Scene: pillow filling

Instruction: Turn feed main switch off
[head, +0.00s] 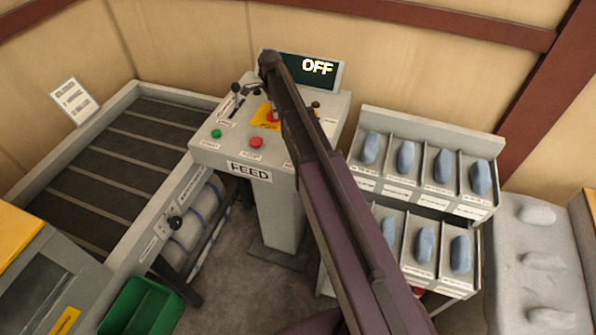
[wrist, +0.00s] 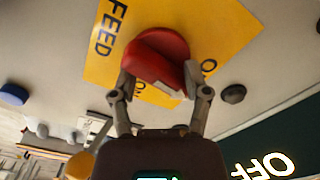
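The feed main switch is a red rotary knob (wrist: 158,58) on a yellow plate (wrist: 225,35) lettered FEED. In the wrist view my gripper (wrist: 157,80) has one finger at each side of the knob, and both fingertips appear to touch it. In the head view only part of the red knob (head: 271,116) and of the yellow plate (head: 262,123) shows beside my arm, which hides my gripper. The display (head: 333,76) on the grey FEED console (head: 210,148) reads OFF; it also shows at the wrist view's lower right (wrist: 246,142).
The console also carries a green button (head: 216,133), a red button (head: 256,142) and a black-knobbed lever (head: 236,88). A conveyor (head: 120,150) lies left. A rack (head: 430,125) of bins with blue pieces stands right. A green bin (head: 140,305) is at the lower left.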

